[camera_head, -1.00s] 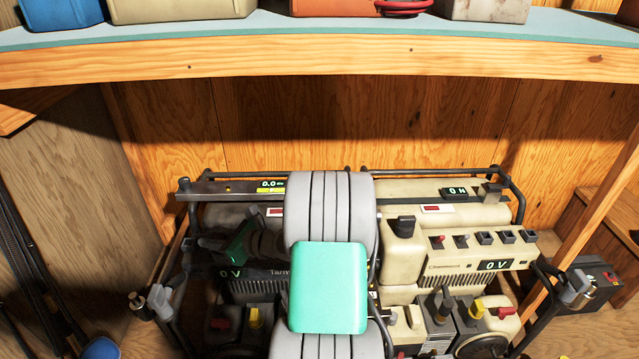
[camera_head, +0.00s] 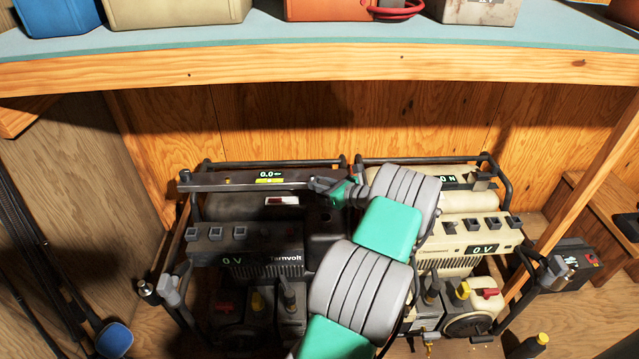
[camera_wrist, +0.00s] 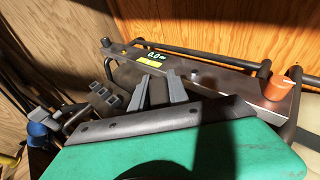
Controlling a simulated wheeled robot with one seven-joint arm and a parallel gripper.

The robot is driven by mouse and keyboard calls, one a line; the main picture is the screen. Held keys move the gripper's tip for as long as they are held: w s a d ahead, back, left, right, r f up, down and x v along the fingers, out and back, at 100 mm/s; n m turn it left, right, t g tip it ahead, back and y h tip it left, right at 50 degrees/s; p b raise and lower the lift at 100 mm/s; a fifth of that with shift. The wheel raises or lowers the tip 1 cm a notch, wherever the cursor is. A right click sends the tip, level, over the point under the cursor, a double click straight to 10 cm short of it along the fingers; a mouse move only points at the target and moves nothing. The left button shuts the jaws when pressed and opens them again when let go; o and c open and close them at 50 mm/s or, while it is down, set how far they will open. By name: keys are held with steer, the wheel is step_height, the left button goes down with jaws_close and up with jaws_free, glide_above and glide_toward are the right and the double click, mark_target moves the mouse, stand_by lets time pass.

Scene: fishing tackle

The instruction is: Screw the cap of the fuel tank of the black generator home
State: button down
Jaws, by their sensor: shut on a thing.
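The black generator (camera_head: 290,246), marked Farnvolt, stands on the left in the head view.
A cream generator (camera_head: 482,228) stands close on the right, partly behind my arm. Tube frames surround both generators. A shelf (camera_head: 300,62) with boxes runs above. An orange cylinder (camera_wrist: 285,90) is by the bar's right end. A black box (camera_head: 565,268) stands at the right.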

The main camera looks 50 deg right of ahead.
mark_target(320, 200)
steer(key=shift+s+r, duration=0.1)
steer(key=shift+f, duration=0.4)
steer(key=shift+f+b, duration=1.6)
steer(key=shift+f, duration=1)
steer(key=shift+p, duration=0.5)
steer(key=shift+f, duration=0.1)
steer(key=shift+f+b, duration=0.35)
steer(key=shift+f+b, duration=1.25)
steer(key=shift+f, duration=0.6)
steer(key=c, duration=1.2)
jaws_free()
